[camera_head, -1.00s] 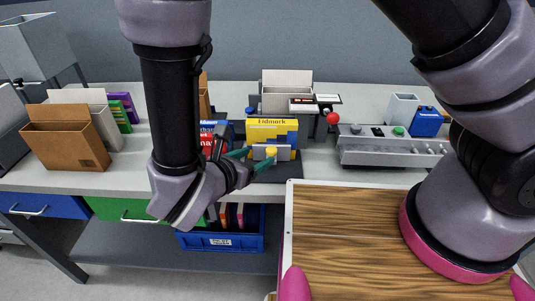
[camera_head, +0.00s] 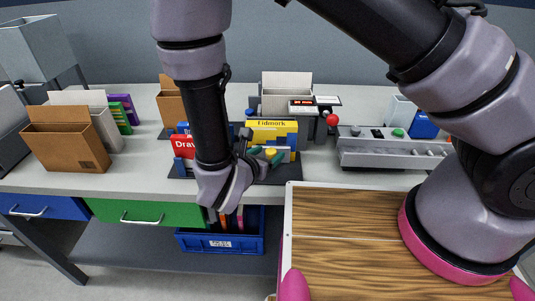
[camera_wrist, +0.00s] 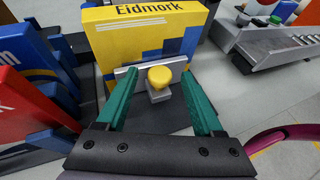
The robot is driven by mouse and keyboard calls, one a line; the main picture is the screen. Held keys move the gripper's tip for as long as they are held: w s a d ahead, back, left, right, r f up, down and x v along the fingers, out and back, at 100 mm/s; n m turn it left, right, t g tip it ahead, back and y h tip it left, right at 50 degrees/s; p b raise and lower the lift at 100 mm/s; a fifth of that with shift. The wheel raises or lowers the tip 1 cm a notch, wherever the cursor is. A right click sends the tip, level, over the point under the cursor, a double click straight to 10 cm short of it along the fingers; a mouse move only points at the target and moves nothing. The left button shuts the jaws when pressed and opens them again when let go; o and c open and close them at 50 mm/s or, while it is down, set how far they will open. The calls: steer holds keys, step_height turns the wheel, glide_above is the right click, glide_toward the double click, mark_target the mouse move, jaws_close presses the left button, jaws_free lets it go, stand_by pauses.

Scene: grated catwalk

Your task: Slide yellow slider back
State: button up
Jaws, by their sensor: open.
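The yellow slider (camera_wrist: 160,77) is a rounded yellow knob on a grey block, in front of a grey metal plate (camera_wrist: 174,70). In the head view the yellow slider (camera_head: 271,152) shows small, low in front of a yellow and blue box marked "Eidmork" (camera_head: 272,131). My gripper (camera_wrist: 158,84) is open, with one teal finger on each side of the knob. In the wrist view I see gaps between the fingers and the knob. In the head view my gripper (camera_head: 267,156) is at the knob, partly covered by my wrist. The slider's track is not clearly visible.
A red box (camera_head: 184,152) and blue holders stand left of the slider. A grey control panel (camera_head: 388,150) with buttons is to the right. A red ball-topped lever (camera_head: 332,120) stands behind right. Clear bench lies between the box and panel.

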jaws_close()
steer(key=shift+s, duration=0.9)
jaws_free()
steer(key=shift+s, duration=0.1)
steer(key=v, duration=1)
steer(key=shift+s+r, duration=0.15)
steer(key=shift+s, duration=0.15)
steer(key=shift+a, duration=0.1)
